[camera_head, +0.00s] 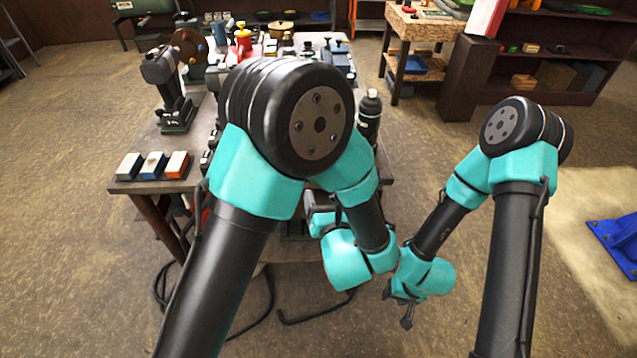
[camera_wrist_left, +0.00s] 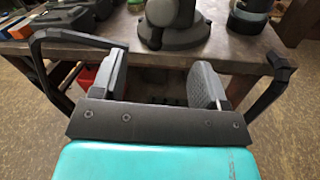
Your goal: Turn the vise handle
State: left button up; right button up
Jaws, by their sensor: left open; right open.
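No vise handle can be made out for certain. In the left wrist view a grey rounded body on a round base (camera_wrist_left: 172,28) stands at the table's front edge, cut off by the top of the picture. It may be part of the vise. My left gripper (camera_wrist_left: 160,82) is open and empty, its two pads apart in front of the table edge and below that base. In the head view my left arm hides the middle of the table and most of this gripper. My right gripper (camera_head: 398,306) is open and empty, hanging low in front of the table, away from it.
The workbench (camera_head: 137,187) carries several coloured blocks (camera_head: 152,165) at its left front corner, a grey tool on a green base (camera_head: 178,115), a dark bottle (camera_head: 369,112) and clutter behind. Black cables (camera_head: 320,318) lie on the floor. A wooden stand (camera_head: 425,30) is at the back right.

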pick_arm(q)
jog(key=v, duration=0.7)
dwell(0.3)
jog(key=w+a+f+m+g+h, duration=0.2)
jog(key=w+a+f+m+g, duration=0.15)
jog(key=a+f+m, duration=0.35)
jog(key=w+a+f+m+g+h, duration=0.25)
jog(key=a+f+m+g, duration=0.2)
jog(key=f+m, duration=0.45)
jog(key=s+a+f+m+g+h, duration=0.3)
jog(key=s+a+f+m+g, duration=0.6)
jog(key=m, duration=0.9)
jog(key=s+a+f, duration=0.3)
jog(key=a, duration=0.2)
jog(key=shift+a+f, duration=0.15)
jog(key=shift+f, duration=0.2)
jog(key=shift+s, duration=0.15)
